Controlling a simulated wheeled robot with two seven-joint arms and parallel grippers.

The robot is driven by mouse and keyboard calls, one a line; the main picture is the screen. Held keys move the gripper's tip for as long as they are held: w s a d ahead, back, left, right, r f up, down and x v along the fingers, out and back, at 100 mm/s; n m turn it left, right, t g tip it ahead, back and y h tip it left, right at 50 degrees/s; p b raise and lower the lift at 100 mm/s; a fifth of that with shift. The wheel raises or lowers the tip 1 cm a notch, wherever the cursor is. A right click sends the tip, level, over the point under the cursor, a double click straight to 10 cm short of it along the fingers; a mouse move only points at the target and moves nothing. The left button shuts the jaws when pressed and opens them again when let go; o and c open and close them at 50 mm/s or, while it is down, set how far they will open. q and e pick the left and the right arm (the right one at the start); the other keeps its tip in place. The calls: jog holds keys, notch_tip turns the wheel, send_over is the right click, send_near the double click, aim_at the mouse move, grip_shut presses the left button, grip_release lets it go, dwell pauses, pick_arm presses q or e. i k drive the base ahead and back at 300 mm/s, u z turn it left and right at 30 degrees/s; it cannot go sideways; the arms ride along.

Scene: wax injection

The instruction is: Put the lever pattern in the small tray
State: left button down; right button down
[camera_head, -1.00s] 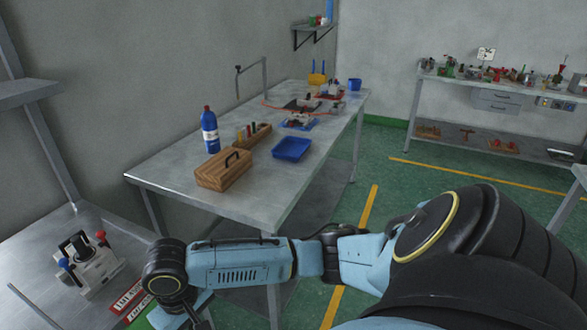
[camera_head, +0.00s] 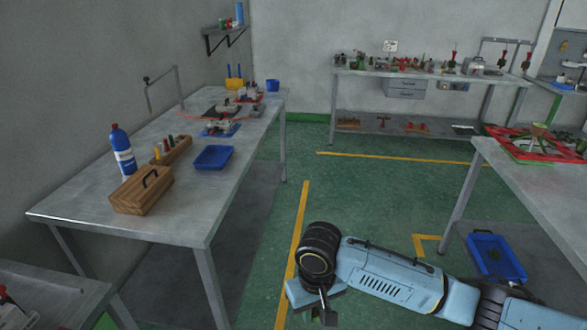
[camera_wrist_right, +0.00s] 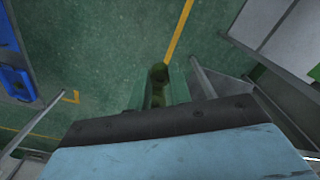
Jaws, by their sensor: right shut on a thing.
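My right gripper (camera_head: 324,314) is at the bottom of the head view, above the green floor, and its fingertips are partly hidden. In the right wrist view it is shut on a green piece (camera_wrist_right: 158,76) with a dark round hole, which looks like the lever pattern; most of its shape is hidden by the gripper. A small blue tray (camera_head: 213,158) lies on the left metal table, well ahead and left of my gripper, and looks empty. My left gripper is not in view.
The left table (camera_head: 185,205) also holds a wooden box (camera_head: 140,192), a blue bottle (camera_head: 123,150) and blue fixtures. A larger blue tray (camera_head: 495,257) sits low under the right table (camera_head: 530,185). The floor between the tables is clear.

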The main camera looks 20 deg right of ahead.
aim_at(212, 163)
jog(key=z, duration=1.4)
jog(key=i, duration=3.2)
jog(key=u, duration=3.8)
jog(key=i, duration=0.5)
